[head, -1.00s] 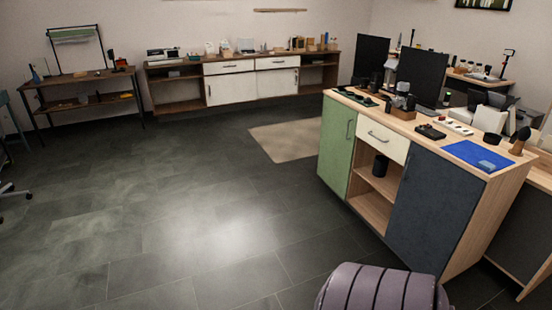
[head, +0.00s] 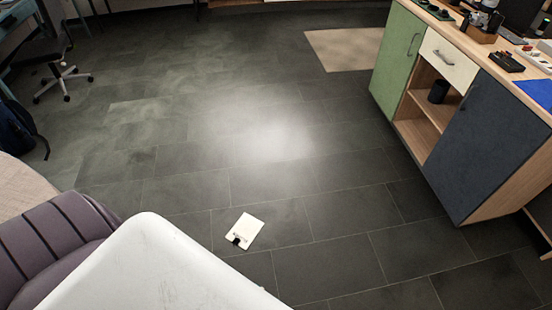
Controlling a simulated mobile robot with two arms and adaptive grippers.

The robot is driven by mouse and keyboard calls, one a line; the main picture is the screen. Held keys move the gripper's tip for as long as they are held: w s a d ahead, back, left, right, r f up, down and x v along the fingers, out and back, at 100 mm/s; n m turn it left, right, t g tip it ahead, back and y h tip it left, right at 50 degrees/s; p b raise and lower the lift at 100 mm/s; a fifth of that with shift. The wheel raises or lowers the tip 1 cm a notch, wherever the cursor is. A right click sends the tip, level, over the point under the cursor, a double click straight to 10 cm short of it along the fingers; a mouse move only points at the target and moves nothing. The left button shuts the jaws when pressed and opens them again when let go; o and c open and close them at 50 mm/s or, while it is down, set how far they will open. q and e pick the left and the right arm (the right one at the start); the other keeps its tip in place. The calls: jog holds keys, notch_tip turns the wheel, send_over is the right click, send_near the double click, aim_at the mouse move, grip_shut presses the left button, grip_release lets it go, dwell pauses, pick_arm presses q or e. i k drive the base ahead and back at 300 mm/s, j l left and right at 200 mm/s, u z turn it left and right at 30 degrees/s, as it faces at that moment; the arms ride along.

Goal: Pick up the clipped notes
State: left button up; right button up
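The clipped notes (head: 247,228) lie flat on the dark tiled floor in the lower middle of the head view. They are a small cream-white pad with a black clip at the lower left corner. Nothing touches them, and bare floor surrounds them. Neither of my grippers shows in the head view.
A white rounded surface (head: 160,270) and a purple ribbed seat (head: 50,245) fill the lower left. A cabinet (head: 480,150) with green and dark doors stands at right. A wheeled chair (head: 60,75) and a dark bag (head: 18,130) are at left. The middle floor is clear.

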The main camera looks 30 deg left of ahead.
aim_at(247, 229)
jog(key=i+l, duration=0.15)
jog(key=i, duration=0.3)
jog(key=i+l, duration=0.15)
jog(key=i, duration=0.35)
jog(key=i+l+u, duration=0.1)
jog(key=i, duration=0.35)
jog(key=i+j+u, duration=0.25)
jog(key=i+u, duration=0.25)
jog(key=i+j+u, duration=0.1)
jog(key=i+u, duration=0.85)
jog(key=i+l+u, duration=0.35)
jog(key=u, duration=0.15)
jog(key=i+j+u, duration=0.25)
jog(key=i+u, duration=0.2)
jog(key=i+j+u, duration=0.15)
jog(key=i+u, duration=0.6)
jog(key=u, duration=0.15)
jog(key=i+l+u, duration=0.2)
jog(key=i+u, duration=0.25)
jog(key=i+l+u, duration=0.4)
jog(key=i+j+u, duration=0.25)
jog(key=u, duration=0.2)
jog(key=i+j+u, duration=0.1)
jog(key=i+u, duration=0.85)
jog(key=i+l+u, duration=0.1)
jog(key=i+u, duration=0.15)
jog(key=u, duration=0.25)
jog(key=i+l+u, duration=0.1)
jog(key=u, duration=2.5)
jog(key=i+l, duration=0.05)
